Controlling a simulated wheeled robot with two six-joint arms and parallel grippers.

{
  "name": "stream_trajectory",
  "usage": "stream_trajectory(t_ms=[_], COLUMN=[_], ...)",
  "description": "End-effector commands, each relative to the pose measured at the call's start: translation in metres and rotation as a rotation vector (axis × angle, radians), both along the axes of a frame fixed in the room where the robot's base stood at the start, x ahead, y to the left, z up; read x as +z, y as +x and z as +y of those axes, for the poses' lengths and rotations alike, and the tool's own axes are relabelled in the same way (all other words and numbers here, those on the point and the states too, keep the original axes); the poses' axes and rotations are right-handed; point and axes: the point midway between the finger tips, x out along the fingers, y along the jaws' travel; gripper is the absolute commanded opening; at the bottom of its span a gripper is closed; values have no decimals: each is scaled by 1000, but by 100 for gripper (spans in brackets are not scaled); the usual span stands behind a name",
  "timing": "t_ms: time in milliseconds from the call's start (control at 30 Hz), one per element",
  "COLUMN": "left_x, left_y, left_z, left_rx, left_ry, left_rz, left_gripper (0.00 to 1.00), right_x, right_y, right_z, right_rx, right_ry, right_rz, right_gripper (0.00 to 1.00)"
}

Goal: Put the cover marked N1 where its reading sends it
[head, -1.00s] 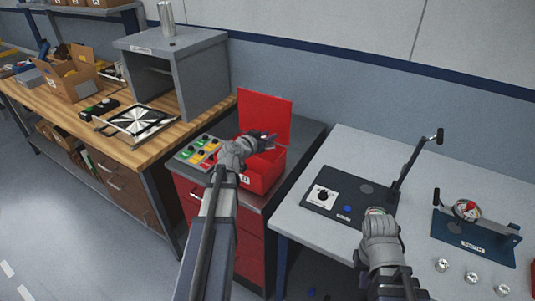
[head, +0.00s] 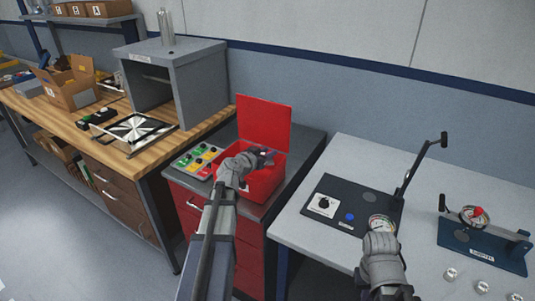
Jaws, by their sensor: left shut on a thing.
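My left gripper (head: 264,155) reaches over the open red box (head: 264,186) on the red drawer cabinet. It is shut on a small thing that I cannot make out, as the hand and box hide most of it. My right gripper (head: 381,232) is at the front right corner of the black test plate (head: 330,220), just in front of a round dial (head: 382,223) with a coloured face. Its fingers are hidden, so I cannot tell whether it holds anything. Several small silver round parts (head: 484,286) lie at the bench's right front. No N1 mark is readable.
A blue stand (head: 485,240) with a gauge (head: 474,215) is at the right. The plate has a knob (head: 323,203) and a tall lever (head: 425,160). A button panel (head: 198,160) lies left of the box. A grey open housing (head: 175,80) stands on the wooden bench.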

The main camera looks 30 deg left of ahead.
Motion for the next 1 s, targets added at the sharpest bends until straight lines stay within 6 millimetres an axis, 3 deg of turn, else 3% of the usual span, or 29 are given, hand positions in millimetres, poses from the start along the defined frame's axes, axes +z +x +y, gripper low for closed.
stream_trajectory(t_ms=[367, 400, 633, 1000], left_x=[-8, -8, -8, 0], left_y=[0, 0, 0, 0], left_z=[0, 0, 0, 0], left_rx=[0, 0, 0, 0], left_ry=[0, 0, 0, 0], left_rz=[0, 0, 0, 0], left_gripper=[0, 34, 60, 60], right_x=[-9, -8, -8, 0], right_y=[0, 0, 0, 0], right_z=[0, 0, 0, 0], right_rx=[0, 0, 0, 0], right_ry=[0, 0, 0, 0], right_rz=[0, 0, 0, 0], right_gripper=[0, 0, 0, 0])
